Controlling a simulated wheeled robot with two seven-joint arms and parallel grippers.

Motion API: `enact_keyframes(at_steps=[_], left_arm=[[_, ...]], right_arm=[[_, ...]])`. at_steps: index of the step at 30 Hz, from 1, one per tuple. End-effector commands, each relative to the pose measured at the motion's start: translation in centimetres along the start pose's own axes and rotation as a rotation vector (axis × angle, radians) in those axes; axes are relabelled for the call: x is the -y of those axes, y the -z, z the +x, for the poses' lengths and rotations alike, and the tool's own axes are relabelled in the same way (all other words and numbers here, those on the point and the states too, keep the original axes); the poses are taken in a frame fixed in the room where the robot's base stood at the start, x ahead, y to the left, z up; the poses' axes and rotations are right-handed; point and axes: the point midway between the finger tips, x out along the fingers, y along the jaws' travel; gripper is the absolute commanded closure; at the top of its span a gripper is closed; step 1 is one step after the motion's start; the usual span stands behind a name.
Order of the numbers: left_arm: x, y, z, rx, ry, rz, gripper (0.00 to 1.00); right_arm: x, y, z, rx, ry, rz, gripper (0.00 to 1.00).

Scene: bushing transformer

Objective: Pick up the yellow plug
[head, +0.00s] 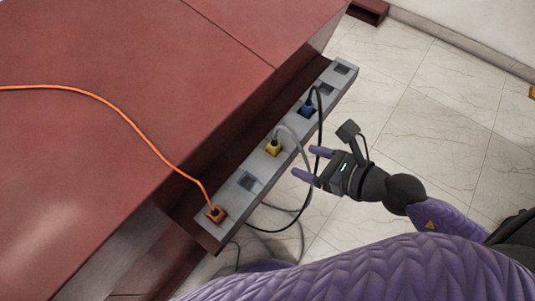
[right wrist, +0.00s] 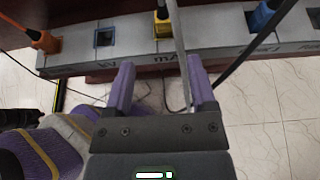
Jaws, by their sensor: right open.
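The yellow plug (head: 273,147) sits in a socket of the grey socket strip (head: 231,201), with a grey cable looping out of it. In the right wrist view the yellow plug (right wrist: 163,24) is at the top, ahead of the fingers and between their lines. My right gripper (head: 312,164) is open and empty, a short way to the right of the yellow plug and apart from it. The right gripper (right wrist: 160,82) also shows its two purple fingers in the right wrist view, with the grey cable passing by the right finger. My left gripper is not in view.
An orange plug (head: 217,213) with an orange cable and a blue plug (head: 306,108) with a black cable sit in other sockets. The black cable hangs close to my right fingers. A red cabinet (head: 130,70) stands behind the strip. Tiled floor (head: 430,110) is clear at right.

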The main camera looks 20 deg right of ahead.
Motion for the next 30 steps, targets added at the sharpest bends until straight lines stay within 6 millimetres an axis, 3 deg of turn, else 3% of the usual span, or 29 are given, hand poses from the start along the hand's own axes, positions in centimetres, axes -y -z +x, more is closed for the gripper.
enact_keyframes(at_steps=[3,13,16,22,30], left_arm=[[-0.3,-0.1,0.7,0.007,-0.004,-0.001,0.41],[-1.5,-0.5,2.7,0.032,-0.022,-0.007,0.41],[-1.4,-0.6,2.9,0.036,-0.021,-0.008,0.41],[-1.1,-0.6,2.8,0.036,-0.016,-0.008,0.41],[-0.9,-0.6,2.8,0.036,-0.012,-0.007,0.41]], right_arm=[[0.0,-0.1,2.6,0.006,0.001,-0.01,0.28],[0.3,-0.8,8.5,0.005,0.002,-0.002,0.28],[0.3,-0.9,9.4,0.003,0.001,-0.003,0.28],[0.3,-1.1,9.3,0.003,0.002,-0.002,0.28],[0.3,-1.1,9.3,0.003,0.002,-0.002,0.85]])
